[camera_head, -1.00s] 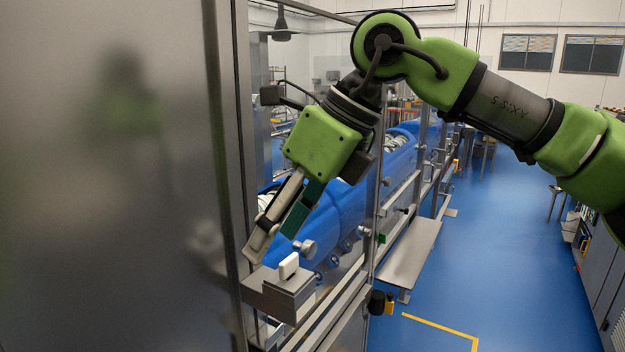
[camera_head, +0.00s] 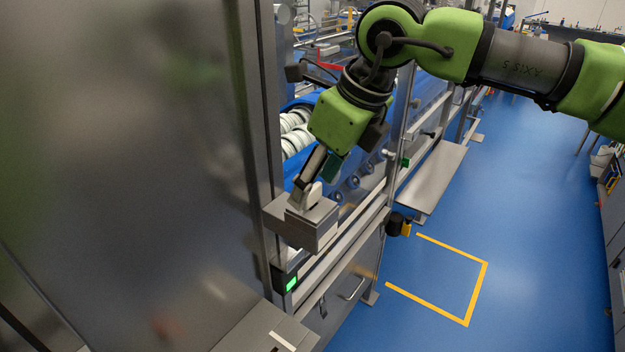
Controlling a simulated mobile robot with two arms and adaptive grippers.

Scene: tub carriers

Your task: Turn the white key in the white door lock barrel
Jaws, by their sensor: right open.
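The white key (camera_head: 314,194) stands upright on top of a grey lock box (camera_head: 312,228) fixed beside the metal door frame. The lock barrel itself cannot be made out; the key and gripper cover that spot. My right gripper (camera_head: 309,191) comes down from above, tilted, with its fingertips low at the key. It is open. One finger is just left of the key; the other is partly hidden. I cannot tell whether either finger touches the key. My left gripper is not in view.
A large grey metal panel (camera_head: 120,150) fills the left side. A green light (camera_head: 291,284) glows below the lock box. A metal shelf (camera_head: 432,180) juts out at right. The blue floor (camera_head: 530,220) with yellow markings is clear.

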